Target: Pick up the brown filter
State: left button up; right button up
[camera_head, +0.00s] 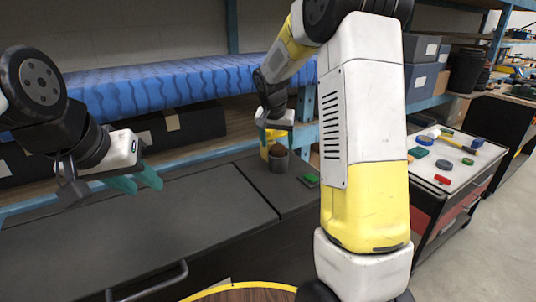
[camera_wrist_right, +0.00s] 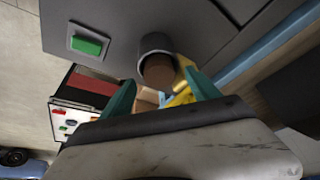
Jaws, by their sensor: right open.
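The brown filter (camera_head: 279,151) shows as a round brown top inside a grey cup (camera_head: 279,163) on the dark bench. In the right wrist view the brown filter (camera_wrist_right: 159,71) sits in the mouth of the grey cup (camera_wrist_right: 155,42). Its lower part is hidden by the cup. My right gripper (camera_head: 275,133) is above the cup, open and empty. In the right wrist view its green fingers (camera_wrist_right: 160,92) are spread to either side of the brown filter, apart from it. My left gripper (camera_head: 137,181) is open and empty over the bench at the left.
A green block (camera_head: 312,180) lies right of the cup. A yellow object (camera_head: 265,150) is behind the cup. A blue-covered shelf (camera_head: 160,85) runs above the bench's back. A cart (camera_head: 455,165) with several small coloured items stands at the right. The bench's left part is clear.

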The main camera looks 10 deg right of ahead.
jog(key=shift+x, duration=1.1)
jog(key=c, duration=1.5)
jog(key=shift+r, duration=0.1)
